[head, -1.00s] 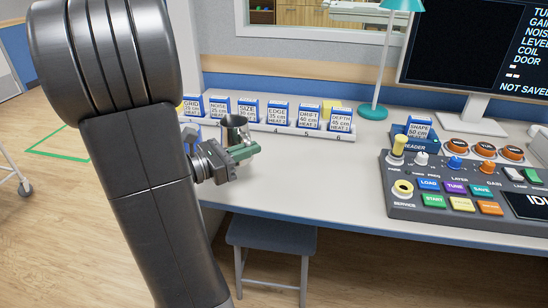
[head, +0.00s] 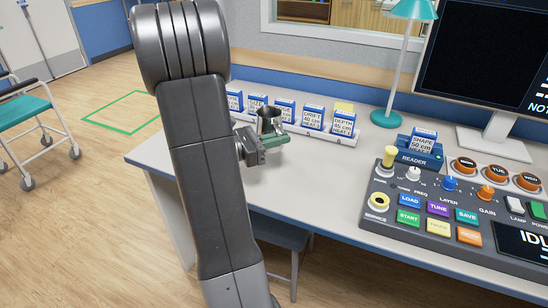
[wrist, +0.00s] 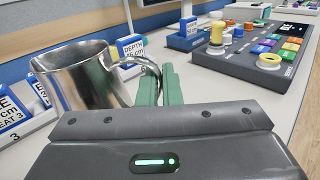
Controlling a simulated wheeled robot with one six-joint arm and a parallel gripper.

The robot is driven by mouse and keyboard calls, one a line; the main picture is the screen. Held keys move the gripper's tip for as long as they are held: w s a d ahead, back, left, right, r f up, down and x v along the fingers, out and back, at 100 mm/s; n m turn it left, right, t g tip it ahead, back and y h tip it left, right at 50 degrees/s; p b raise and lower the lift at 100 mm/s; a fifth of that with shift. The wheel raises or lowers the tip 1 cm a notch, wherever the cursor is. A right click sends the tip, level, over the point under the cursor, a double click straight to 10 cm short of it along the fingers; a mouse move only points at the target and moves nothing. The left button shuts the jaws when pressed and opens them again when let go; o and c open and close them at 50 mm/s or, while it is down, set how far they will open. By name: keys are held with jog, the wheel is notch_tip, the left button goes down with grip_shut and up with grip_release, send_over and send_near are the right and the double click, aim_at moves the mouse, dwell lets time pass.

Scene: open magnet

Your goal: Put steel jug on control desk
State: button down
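The steel jug (head: 268,124) is a shiny metal cup with a handle, in front of the card rack in the head view. In the wrist view the jug (wrist: 82,80) is at left, its open mouth up and its handle toward my gripper. My gripper (head: 272,141) has green fingers, which in the wrist view (wrist: 159,86) are close together on the jug's handle. The control desk (head: 330,185) is a pale top with a blue edge, under and around the jug. I cannot tell exactly how high the jug's base is above it.
A rack (head: 340,137) of blue and white cards stands behind the jug. The control panel (head: 450,210), card reader (head: 418,158), teal lamp (head: 392,85) and monitor (head: 490,65) are to the right. A stool (head: 285,238) is under the desk. Bare desk lies between jug and panel.

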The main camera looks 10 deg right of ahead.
jog(key=shift+f+b, duration=0.55)
jog(key=shift+f, duration=1.9)
jog(key=shift+f, duration=0.2)
jog(key=c, duration=1.6)
grip_release()
jog(key=shift+r, duration=0.15)
jog(key=shift+r, duration=0.1)
jog(key=p+v, duration=0.1)
jog(key=v, duration=1.1)
